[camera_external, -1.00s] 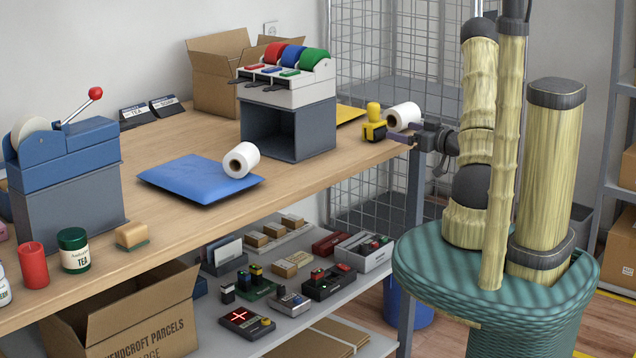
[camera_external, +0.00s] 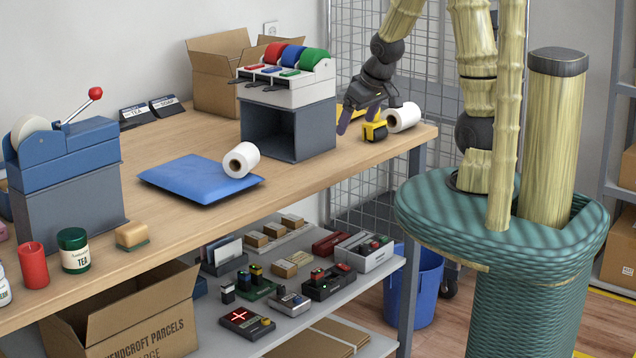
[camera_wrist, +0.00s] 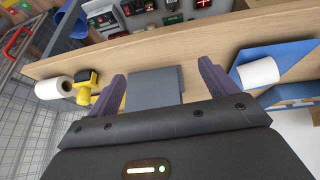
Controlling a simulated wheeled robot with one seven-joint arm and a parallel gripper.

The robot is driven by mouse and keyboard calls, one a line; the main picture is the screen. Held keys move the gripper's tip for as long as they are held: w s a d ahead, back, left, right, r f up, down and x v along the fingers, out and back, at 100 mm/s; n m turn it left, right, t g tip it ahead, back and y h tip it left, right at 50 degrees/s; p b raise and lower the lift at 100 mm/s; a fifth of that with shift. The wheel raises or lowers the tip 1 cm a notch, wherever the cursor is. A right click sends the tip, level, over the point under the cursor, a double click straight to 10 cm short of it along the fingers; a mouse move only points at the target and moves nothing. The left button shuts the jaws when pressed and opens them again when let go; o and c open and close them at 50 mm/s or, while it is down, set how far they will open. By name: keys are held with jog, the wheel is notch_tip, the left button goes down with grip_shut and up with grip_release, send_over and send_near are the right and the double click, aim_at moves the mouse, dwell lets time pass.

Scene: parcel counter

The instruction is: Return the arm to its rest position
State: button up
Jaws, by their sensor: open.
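My gripper (camera_external: 358,112) is above the far right end of the counter, just right of the grey box stand, with its fingers pointing down. In the wrist view my gripper (camera_wrist: 162,85) has its two purple fingers spread wide, with nothing held between them. A yellow and black stamp-like object (camera_external: 374,127) is on the counter close behind or below the fingers; I cannot tell whether they touch in the outside view. In the wrist view it stands left of the fingers, apart from them (camera_wrist: 86,86). My arm is raised and arched over the counter's end.
A white roll (camera_external: 404,117) lies by the counter's right edge. The grey stand (camera_external: 318,130) carries a tape dispenser (camera_external: 310,83). A blue padded envelope (camera_external: 190,180) with another white roll (camera_external: 241,160) lies mid-counter. A wire cage (camera_external: 345,185) stands behind the counter.

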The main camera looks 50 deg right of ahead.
jog(key=s+a+r+g+y+p, duration=0.1)
jog(key=s+a+r+g, duration=0.1)
jog(key=s+a, duration=0.4)
jog(key=shift+s+a+r+g, duration=0.15)
jog(key=shift+s+r+g, duration=0.15)
jog(key=shift+s+r, duration=0.05)
dwell(0.5)
